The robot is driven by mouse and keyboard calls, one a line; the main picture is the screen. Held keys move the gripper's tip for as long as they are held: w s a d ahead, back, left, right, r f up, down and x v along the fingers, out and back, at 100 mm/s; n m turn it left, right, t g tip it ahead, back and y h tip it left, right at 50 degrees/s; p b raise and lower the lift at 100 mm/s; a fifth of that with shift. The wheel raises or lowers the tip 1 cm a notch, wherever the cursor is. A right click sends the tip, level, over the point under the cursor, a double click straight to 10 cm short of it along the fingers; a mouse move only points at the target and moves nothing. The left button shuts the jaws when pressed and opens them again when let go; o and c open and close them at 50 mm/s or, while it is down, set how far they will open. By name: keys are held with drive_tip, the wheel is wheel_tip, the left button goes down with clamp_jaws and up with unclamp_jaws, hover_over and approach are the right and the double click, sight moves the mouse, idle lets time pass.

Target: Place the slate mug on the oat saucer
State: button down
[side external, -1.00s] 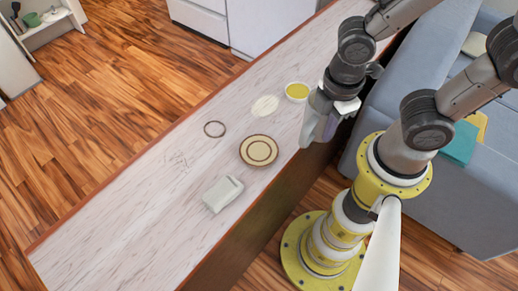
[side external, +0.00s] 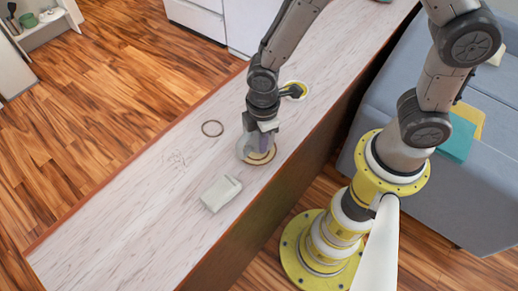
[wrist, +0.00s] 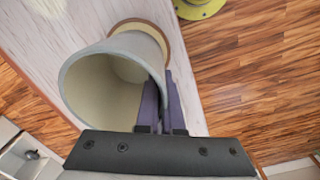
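The slate mug (side external: 249,147) is a grey cup with a pale inside, held over the oat saucer (side external: 266,158). The saucer is round and tan with darker rings, and the mug and my gripper hide part of it. My gripper (side external: 269,138) is shut on the mug's wall. In the wrist view the mug (wrist: 126,47) shows its open mouth, with the fingers (wrist: 163,104) pinching its right side. The saucer's rim (wrist: 163,32) shows past the mug's far end. I cannot tell whether the mug's base touches the saucer.
A thin dark ring (side external: 213,128) lies left of the saucer on the pale counter (side external: 130,200). A white box-like item (side external: 221,193) lies in front of it. The counter's left part is clear.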

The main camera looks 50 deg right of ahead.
drive_tip(key=shift+w+a+f, duration=0.1)
drive_tip(key=shift+w+f, duration=0.1)
drive_tip(key=shift+f, duration=0.05)
drive_tip(key=shift+w+f, duration=0.15)
drive_tip(key=shift+f, duration=1.5)
drive_tip(key=shift+f, duration=0.1)
drive_tip(key=c, duration=1.1)
unclamp_jaws()
drive_tip(key=shift+o, duration=0.2)
